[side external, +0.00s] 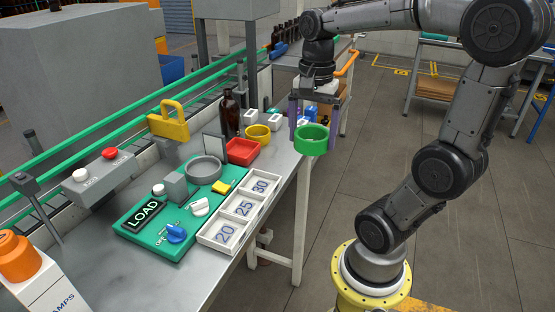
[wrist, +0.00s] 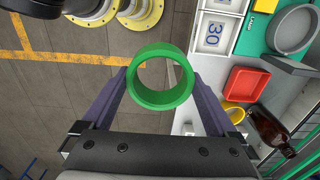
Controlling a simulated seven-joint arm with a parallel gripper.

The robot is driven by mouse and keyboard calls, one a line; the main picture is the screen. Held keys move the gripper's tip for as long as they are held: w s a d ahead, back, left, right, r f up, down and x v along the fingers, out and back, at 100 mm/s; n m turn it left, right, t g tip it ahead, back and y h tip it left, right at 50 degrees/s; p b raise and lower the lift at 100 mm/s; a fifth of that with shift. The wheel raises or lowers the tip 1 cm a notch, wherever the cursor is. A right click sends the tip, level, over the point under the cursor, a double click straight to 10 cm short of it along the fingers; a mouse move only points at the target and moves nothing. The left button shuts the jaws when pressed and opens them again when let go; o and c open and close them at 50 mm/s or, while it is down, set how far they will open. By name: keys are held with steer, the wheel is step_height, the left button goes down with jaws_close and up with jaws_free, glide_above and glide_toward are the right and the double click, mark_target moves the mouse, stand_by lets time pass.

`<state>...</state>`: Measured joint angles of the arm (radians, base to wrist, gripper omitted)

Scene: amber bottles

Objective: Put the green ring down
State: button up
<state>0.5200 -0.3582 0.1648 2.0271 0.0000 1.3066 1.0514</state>
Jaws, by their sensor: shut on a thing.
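The green ring (side external: 311,140) is held between the purple fingers of my gripper (side external: 311,122) in the side view. In the wrist view the green ring (wrist: 160,101) sits between both fingertips of my gripper (wrist: 160,90), with its opening facing the camera. The gripper is shut on it. The ring is in the air at the right edge of the grey table (side external: 278,178). The wrist view shows mostly floor through and around the ring, with the table edge just to its right.
A red tray (side external: 242,151), a yellow ring (side external: 258,133) and a brown bottle (side external: 229,112) stand on the table left of the gripper. A white tray marked 20, 25, 30 (side external: 222,248) lies along the front edge beside a green LOAD panel (side external: 128,222). Small blocks stand behind the gripper.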

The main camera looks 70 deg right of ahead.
steer(key=w+d+f, duration=0.4)
steer(key=w, duration=0.3)
glide_above(276, 165)
steer(key=f, duration=0.5)
steer(key=shift+s+a, duration=0.15)
steer(key=shift+s, duration=0.1)
steer(key=shift+w+f, duration=0.2)
steer(key=shift+f, duration=1.6)
steer(key=shift+f, duration=0.1)
steer(key=o, duration=1)
steer(key=shift+c, duration=0.2)
